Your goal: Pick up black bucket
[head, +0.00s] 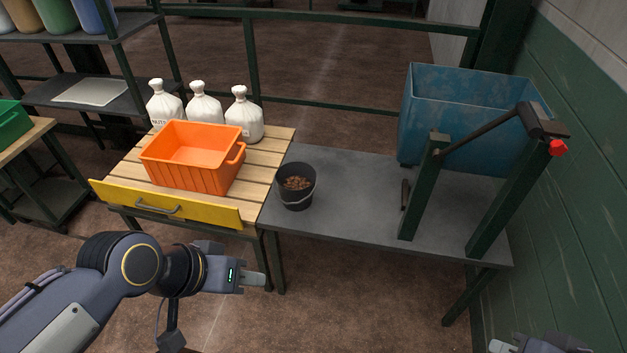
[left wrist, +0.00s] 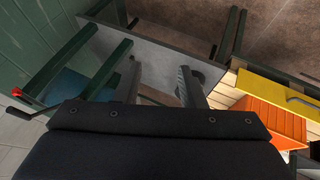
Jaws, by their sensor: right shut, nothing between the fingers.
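The black bucket (head: 296,189) stands upright on the grey table, near its left edge next to the wooden table. It holds brown lumps and has a thin pale handle hanging at its front. My left gripper (head: 258,279) is in front of the tables, below and left of the bucket, and apart from it. Its two fingers (left wrist: 194,88) show separated, with nothing between them, in the left wrist view. My right gripper (head: 518,346) shows only partly at the bottom right edge, shut and empty, far from the bucket.
An orange crate (head: 190,178) and white bags (head: 204,105) stand on the wooden table, which has a yellow drawer front (head: 165,205). On the grey table (head: 345,205), a blue bin (head: 465,120) and green posts (head: 423,190) stand right. The surface right of the bucket is clear.

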